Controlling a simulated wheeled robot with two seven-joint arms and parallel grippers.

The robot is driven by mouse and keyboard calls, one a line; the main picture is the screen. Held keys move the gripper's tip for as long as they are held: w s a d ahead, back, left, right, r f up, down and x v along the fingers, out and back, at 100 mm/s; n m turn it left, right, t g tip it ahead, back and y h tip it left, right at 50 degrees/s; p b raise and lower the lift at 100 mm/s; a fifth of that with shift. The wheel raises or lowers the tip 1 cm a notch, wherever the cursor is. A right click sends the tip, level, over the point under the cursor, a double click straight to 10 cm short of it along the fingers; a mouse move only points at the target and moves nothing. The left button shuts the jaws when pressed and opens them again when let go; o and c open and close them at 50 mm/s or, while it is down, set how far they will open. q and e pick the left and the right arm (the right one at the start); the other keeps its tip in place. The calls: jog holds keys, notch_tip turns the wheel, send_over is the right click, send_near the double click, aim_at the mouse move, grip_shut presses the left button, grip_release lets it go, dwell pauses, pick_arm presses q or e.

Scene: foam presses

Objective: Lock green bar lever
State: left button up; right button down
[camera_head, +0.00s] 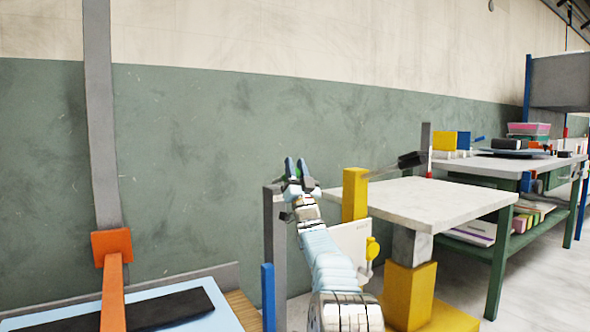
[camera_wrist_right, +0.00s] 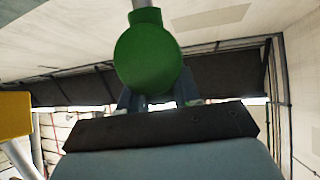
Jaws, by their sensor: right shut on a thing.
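The green bar lever shows in the right wrist view as a round green knob (camera_wrist_right: 148,57) on a grey rod that runs up out of the picture. My right gripper (camera_head: 297,168) is raised in front of the green wall in the head view. In the right wrist view its fingers (camera_wrist_right: 158,98) sit at the two sides of the knob's lower part and are shut on it. The knob hides part of the fingers. In the head view the lever is too small or hidden to make out clearly. My left gripper is in neither view.
An orange arm on a grey post (camera_head: 103,150) stands at the left over a light blue plate (camera_head: 215,315) with a dark pad (camera_head: 160,311). A dark grey post (camera_head: 274,235) is beside my right arm. A white-topped press table (camera_head: 440,205) stands at the right.

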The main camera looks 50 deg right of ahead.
jog(key=shift+w+f, duration=0.3)
jog(key=shift+f, duration=0.25)
jog(key=c, duration=0.9)
grip_release()
jog(key=shift+r, duration=0.1)
jog(key=shift+s+a+f, duration=0.2)
jog(key=shift+s+f, duration=0.1)
jog(key=shift+s, duration=0.1)
jog(key=b+v, duration=0.2)
jog(key=v, duration=1.1)
